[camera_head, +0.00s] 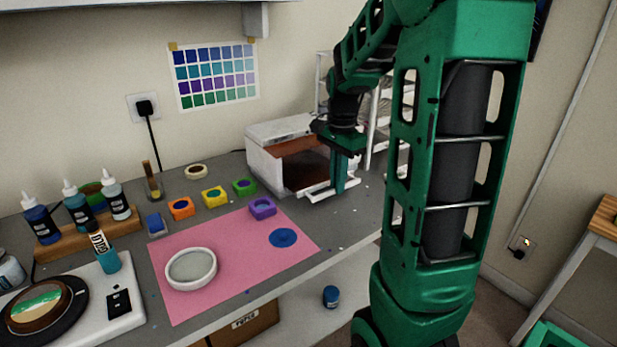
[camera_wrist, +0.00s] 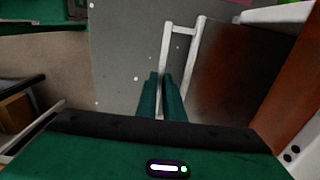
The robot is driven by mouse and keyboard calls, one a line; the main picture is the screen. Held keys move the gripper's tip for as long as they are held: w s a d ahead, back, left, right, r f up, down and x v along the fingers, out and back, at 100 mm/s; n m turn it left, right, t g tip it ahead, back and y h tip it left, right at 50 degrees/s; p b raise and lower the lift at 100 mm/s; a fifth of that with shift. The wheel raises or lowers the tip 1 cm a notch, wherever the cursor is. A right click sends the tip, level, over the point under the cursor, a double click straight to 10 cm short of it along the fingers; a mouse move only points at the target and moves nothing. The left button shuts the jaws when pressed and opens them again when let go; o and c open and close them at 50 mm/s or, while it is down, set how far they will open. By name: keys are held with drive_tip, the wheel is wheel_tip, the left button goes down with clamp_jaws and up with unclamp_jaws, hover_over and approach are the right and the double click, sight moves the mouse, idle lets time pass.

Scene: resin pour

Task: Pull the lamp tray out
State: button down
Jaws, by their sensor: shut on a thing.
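The lamp (camera_head: 275,143) is a white box with an open front and a reddish-brown inside, standing on the grey bench at the back. Its tray (camera_head: 318,194) shows as a white bar and edge at the bottom of the opening. My gripper (camera_head: 339,188) points down at the front of the tray. In the wrist view my gripper (camera_wrist: 167,95) has its green fingers close together on the white tray handle (camera_wrist: 167,45). The lamp's dark red inside (camera_wrist: 239,80) lies to the right there. The fingers hide part of the handle.
A pink mat (camera_head: 215,285) with a round white mould (camera_head: 191,269) lies left of the lamp. A white rack (camera_head: 377,125) stands behind my arm. Bare bench lies in front of the lamp.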

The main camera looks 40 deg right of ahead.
drive_tip(key=s, duration=0.6)
drive_tip(key=shift+s+a, duration=0.1)
drive_tip(key=shift+s, duration=0.3)
drive_tip(key=c, duration=1.9)
unclamp_jaws()
drive_tip(key=shift+o, duration=0.2)
drive_tip(key=shift+r, duration=0.1)
wheel_tip(320, 180, up, 11)
drive_tip(key=shift+f, duration=0.2)
drive_tip(key=shift+a, duration=0.1)
